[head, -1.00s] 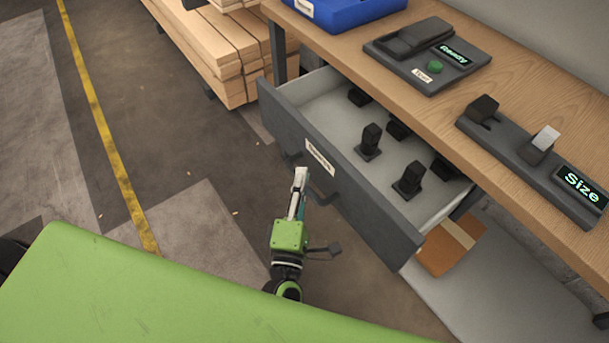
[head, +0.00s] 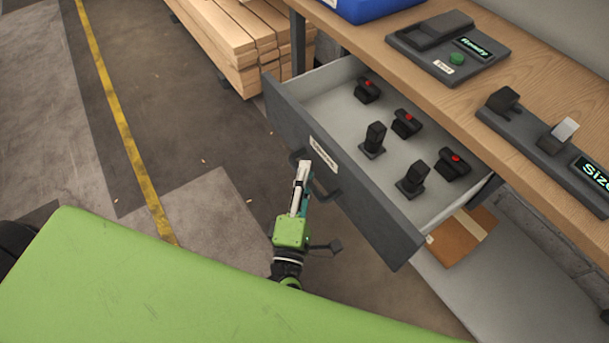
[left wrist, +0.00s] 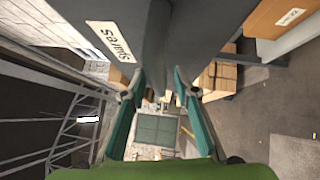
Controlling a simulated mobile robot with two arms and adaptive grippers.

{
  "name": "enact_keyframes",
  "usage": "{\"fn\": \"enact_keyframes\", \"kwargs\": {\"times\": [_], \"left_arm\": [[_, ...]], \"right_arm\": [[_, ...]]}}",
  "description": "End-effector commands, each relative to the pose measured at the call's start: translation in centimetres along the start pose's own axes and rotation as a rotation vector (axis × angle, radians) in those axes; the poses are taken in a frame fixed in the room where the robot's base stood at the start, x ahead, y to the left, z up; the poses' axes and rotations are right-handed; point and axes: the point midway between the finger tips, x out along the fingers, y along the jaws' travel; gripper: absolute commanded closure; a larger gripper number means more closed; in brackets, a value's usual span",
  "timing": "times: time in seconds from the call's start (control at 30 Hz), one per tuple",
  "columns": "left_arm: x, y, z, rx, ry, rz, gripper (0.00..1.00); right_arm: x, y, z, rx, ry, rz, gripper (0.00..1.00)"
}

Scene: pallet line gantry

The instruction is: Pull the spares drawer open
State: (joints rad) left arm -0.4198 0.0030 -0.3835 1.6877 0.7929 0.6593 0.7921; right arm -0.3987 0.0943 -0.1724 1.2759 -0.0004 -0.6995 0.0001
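The spares drawer (head: 375,214) stands well out from under the wooden bench, and its grey inside shows. Its dark front carries a white label, which also shows on the drawer front in the left wrist view (left wrist: 110,41). A dark bar handle (head: 327,192) sits on the front. My left gripper (head: 304,166) is at this handle. In the left wrist view its two teal fingers (left wrist: 157,82) close in on the handle from both sides, partly hiding the grip. My right gripper is not in view.
Several black parts, some with red tops, sit in the drawer. The bench (head: 421,75) holds a blue bin (head: 365,8) and dark devices with displays. Stacked timber (head: 240,40) lies behind. A green surface (head: 150,285) is in front. Floor left of the drawer is clear.

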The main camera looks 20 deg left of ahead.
Motion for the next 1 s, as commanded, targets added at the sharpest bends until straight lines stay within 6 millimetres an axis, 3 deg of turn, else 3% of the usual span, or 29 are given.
{"fn": "enact_keyframes", "kwargs": {"times": [0.37, 0.8, 1.0], "left_arm": [[-0.7, 0.1, -0.1, 0.0, 0.001, 0.001, 0.72], [-9.2, -0.1, 0.0, 0.001, 0.001, -0.002, 0.72], [-11.5, 0.0, 0.0, 0.001, 0.001, 0.0, 0.72]], "right_arm": [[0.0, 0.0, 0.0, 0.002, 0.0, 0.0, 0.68], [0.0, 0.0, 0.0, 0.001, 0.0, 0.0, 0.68], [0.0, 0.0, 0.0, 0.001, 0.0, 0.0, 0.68]]}}
